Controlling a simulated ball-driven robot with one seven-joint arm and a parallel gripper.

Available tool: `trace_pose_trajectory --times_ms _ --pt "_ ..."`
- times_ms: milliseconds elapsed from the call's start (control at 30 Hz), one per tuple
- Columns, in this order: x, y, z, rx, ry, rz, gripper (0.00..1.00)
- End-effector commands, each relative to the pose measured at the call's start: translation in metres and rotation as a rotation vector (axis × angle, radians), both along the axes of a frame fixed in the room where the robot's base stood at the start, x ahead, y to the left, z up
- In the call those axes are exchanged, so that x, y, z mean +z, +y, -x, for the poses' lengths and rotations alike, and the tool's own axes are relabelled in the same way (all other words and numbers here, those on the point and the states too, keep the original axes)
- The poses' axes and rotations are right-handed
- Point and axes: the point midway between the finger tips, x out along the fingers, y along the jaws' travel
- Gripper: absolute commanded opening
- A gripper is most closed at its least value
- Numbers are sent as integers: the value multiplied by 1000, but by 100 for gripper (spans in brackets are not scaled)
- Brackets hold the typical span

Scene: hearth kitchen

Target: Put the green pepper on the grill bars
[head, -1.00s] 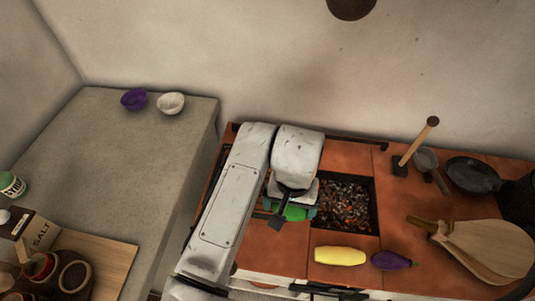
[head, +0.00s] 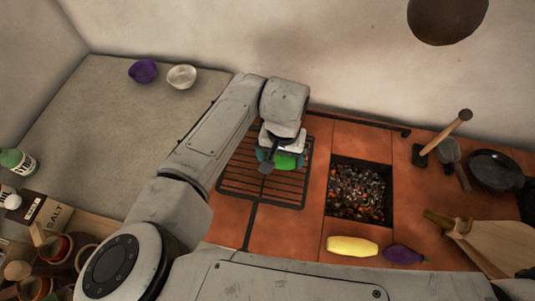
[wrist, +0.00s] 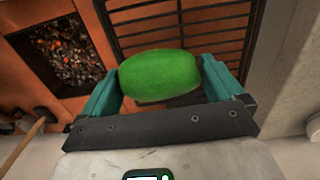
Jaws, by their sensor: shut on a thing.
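The green pepper (head: 286,161) is in my gripper (head: 273,163), over the grill bars (head: 250,187) in the head view. In the wrist view the green pepper (wrist: 160,74) lies crosswise between the two teal fingers of my gripper (wrist: 165,85), which is shut on it. Dark grill bars (wrist: 195,35) show behind the pepper in that view. I cannot tell whether the pepper's underside touches the bars.
A pit of glowing coals (head: 358,192) is right of the grill. A yellow vegetable (head: 352,246) and a purple eggplant (head: 403,254) lie on the tiles in front of it. A pan (head: 493,170) and wooden bellows (head: 485,245) are at the right. Two bowls (head: 181,77) stand on the left counter.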

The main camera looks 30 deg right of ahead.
Motion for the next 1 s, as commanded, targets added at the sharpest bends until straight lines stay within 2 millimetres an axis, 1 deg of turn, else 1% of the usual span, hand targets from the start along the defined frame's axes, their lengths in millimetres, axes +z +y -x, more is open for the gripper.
trace_pose_trajectory --times_ms 33,100,200,300,400,567,700,800,1000 --pt "-4 1 -10 1 1 -4 62" --pt "-19 1 -19 0 3 -3 62" --pt "-35 2 -32 0 3 -1 62" --pt "-47 3 -42 -1 1 -3 62" --pt "-54 4 -48 0 1 -1 62" --pt "-62 4 -54 0 1 -1 62" --pt "-81 4 -54 0 4 -1 62" --pt "-90 5 -54 0 1 -1 62" --pt "-92 5 -54 0 1 -1 62"
